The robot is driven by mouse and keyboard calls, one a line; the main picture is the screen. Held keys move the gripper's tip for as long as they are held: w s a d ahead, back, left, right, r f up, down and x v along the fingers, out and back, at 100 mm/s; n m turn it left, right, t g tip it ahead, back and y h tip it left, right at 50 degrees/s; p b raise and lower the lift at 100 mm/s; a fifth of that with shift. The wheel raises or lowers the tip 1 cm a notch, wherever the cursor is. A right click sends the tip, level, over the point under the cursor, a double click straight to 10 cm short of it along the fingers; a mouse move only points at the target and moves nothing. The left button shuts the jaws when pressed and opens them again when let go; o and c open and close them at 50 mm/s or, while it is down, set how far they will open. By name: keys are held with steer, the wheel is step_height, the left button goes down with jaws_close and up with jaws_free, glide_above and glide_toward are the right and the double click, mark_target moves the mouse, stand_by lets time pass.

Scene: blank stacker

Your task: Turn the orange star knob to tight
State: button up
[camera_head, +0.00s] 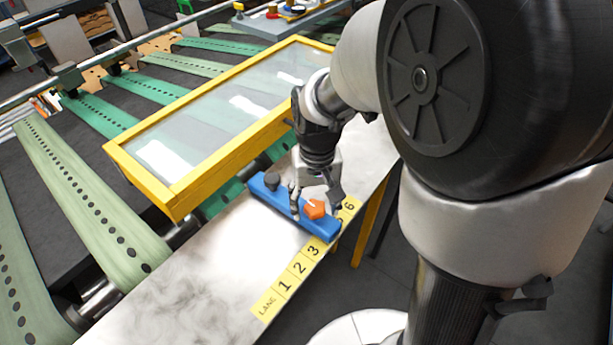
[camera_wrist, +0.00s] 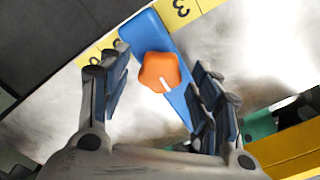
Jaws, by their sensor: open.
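The orange star knob (camera_head: 314,209) sits on a blue bar (camera_head: 272,196) that lies across the pale worktop. In the wrist view the knob (camera_wrist: 159,72) shows a short white pointer line on its face, directed toward the bottom of the picture. My gripper (camera_head: 315,196) is open above the bar, with one finger on each side of it. In the wrist view the gripper (camera_wrist: 158,85) has its fingers apart, and the knob lies between and a little beyond them. I see a gap between each finger and the knob. No tight mark is readable.
A dark knob (camera_head: 272,180) stands at the bar's far end. A yellow lane strip (camera_head: 286,286) with numbers runs along the worktop's front edge. A yellow-framed clear guard (camera_head: 187,194) rises behind the bar. The worktop (camera_head: 190,285) is bare at left.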

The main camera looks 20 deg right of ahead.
steer(key=c, duration=1.1)
steer(key=shift+m, duration=0.3)
steer(key=m+p, duration=0.1)
steer(key=m, duration=0.2)
steer(key=shift+r+m, duration=0.1)
steer(key=shift+m, duration=0.2)
steer(key=m+p, duration=0.1)
steer(key=m, duration=0.3)
steer(key=shift+m, duration=0.3)
steer(key=m+p, duration=0.1)
steer(key=m, duration=0.8)
steer(key=shift+p, duration=0.3)
